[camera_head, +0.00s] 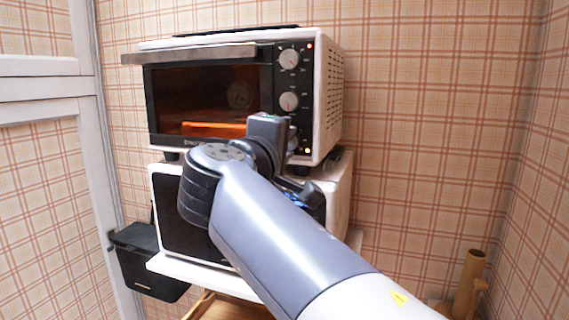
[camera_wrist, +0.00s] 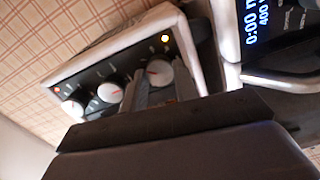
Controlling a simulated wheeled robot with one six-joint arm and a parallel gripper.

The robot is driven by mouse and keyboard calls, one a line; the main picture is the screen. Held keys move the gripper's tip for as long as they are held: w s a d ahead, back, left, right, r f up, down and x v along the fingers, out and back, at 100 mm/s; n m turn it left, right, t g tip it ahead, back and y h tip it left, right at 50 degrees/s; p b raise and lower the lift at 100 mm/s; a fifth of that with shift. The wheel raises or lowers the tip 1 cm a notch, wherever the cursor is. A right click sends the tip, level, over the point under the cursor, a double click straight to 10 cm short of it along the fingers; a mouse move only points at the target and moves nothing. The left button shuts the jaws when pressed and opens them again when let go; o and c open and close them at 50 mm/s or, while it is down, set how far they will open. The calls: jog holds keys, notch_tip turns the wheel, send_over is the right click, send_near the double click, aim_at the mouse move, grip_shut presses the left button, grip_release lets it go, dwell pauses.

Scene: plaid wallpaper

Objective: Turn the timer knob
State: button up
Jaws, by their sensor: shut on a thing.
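The white toaster oven (camera_head: 325,110) has a black control panel with knobs in a column on its right side. The upper knob (camera_head: 289,59) and middle knob (camera_head: 289,102) are in plain view. The lowest knob is hidden behind my wrist in the head view. I cannot read which knob is labelled as the timer.
A microwave (camera_head: 166,185) stands under the oven on a white shelf (camera_head: 190,270); its lit display (camera_wrist: 252,22) is close beside my gripper. The oven door handle (camera_head: 190,54) juts out at the left. A black bin (camera_head: 148,262) is lower left, and a wooden stand (camera_head: 470,280) lower right.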

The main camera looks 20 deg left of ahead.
jog(key=shift+f+m+b, duration=0.1)
jog(key=shift+m+b, duration=3.35)
jog(key=shift+m, duration=1.35)
jog(key=o, duration=1)
jog(key=shift+c, duration=0.2)
jog(key=s, duration=1)
jog(key=shift+s+a+b, duration=0.3)
jog(key=shift+s+a, duration=0.1)
jog(key=shift+a, duration=0.05)
